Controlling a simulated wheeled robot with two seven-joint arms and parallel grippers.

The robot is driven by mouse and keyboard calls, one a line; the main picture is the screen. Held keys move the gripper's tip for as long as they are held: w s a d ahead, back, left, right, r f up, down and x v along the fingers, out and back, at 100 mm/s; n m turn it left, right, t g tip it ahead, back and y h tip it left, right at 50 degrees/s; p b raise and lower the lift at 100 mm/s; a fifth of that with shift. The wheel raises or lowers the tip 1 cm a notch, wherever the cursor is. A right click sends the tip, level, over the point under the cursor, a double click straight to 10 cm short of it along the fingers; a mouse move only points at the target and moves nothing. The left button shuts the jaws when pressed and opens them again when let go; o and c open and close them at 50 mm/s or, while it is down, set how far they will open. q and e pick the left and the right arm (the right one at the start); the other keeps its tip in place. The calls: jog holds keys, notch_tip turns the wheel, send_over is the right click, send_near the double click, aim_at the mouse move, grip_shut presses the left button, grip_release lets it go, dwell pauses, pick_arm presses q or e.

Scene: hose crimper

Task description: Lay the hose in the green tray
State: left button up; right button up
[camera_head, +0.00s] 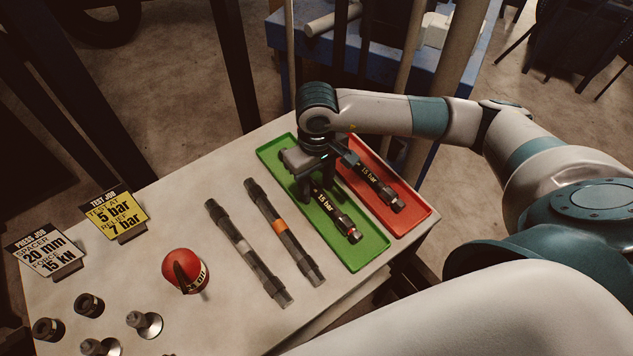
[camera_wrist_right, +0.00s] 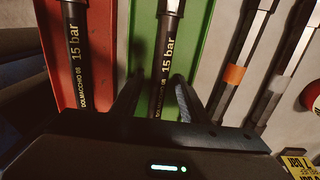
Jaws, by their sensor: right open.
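The green tray (camera_head: 362,252) lies on the table, and a black hose marked 15 bar (camera_head: 345,224) lies lengthwise in it. My right gripper (camera_head: 317,190) is over the tray at the hose's far part, pointing down with its jaws open. In the right wrist view, the hose (camera_wrist_right: 168,50) runs between the two spread fingers, with gaps beside it, over the green tray (camera_wrist_right: 143,30). The gripper hides the hose's far end in the head view. My left gripper is not in view.
A red tray (camera_head: 418,212) beside the green one holds another 15 bar hose (camera_head: 378,186). A red round object (camera_head: 184,271) and two signs stand farther left.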

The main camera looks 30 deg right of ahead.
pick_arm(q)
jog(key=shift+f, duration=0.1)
pick_arm(e)
jog(key=shift+r, duration=0.15)
jog(key=shift+r+b, duration=0.3)
jog(key=shift+r, duration=0.3)
pick_arm(q)
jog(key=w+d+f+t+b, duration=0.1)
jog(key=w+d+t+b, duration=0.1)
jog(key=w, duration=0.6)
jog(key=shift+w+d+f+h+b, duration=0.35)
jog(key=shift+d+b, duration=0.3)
jog(key=shift+b, duration=0.25)
pick_arm(e)
notch_tip(320, 180, up, 16)
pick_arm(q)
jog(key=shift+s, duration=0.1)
